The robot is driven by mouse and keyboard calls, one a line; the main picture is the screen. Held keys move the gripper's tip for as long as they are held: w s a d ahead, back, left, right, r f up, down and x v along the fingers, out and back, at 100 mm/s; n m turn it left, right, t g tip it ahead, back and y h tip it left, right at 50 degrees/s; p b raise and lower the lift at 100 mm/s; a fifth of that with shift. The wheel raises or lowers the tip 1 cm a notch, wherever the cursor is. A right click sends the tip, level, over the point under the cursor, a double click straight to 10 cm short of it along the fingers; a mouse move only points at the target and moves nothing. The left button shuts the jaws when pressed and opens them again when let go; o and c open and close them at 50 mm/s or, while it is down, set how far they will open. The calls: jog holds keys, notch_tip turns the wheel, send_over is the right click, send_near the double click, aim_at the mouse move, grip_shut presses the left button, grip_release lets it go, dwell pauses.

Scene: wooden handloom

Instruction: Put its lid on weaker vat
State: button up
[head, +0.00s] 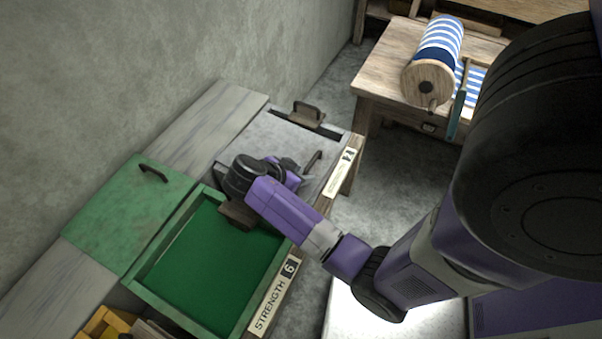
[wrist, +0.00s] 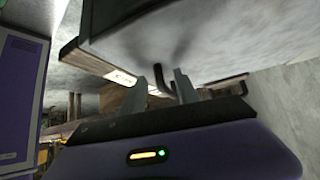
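The grey lid (head: 275,137) lies over most of the vat whose label (head: 343,170) seems to read strength 2. A dark gap shows along its far side. I cannot tell whether it rests on the rim or hangs just above. My gripper (head: 297,166) is at its dark handle (head: 314,160). In the wrist view, the fingers (wrist: 171,78) stand close together with the handle (wrist: 167,82) between them, under the lid's broad face (wrist: 220,35). They look shut on it. My wrist hides the lid's near-left part.
The open vat of green liquid (head: 205,262), labelled strength 6 (head: 274,295), stands nearer. Its green lid (head: 128,215) lies on the bench to the left. A brown block (head: 306,113) sits at the grey vat's far end. A striped cloth roll (head: 440,42) is on a far table.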

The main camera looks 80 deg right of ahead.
jog(key=shift+b+v, duration=0.35)
jog(key=shift+v, duration=3.55)
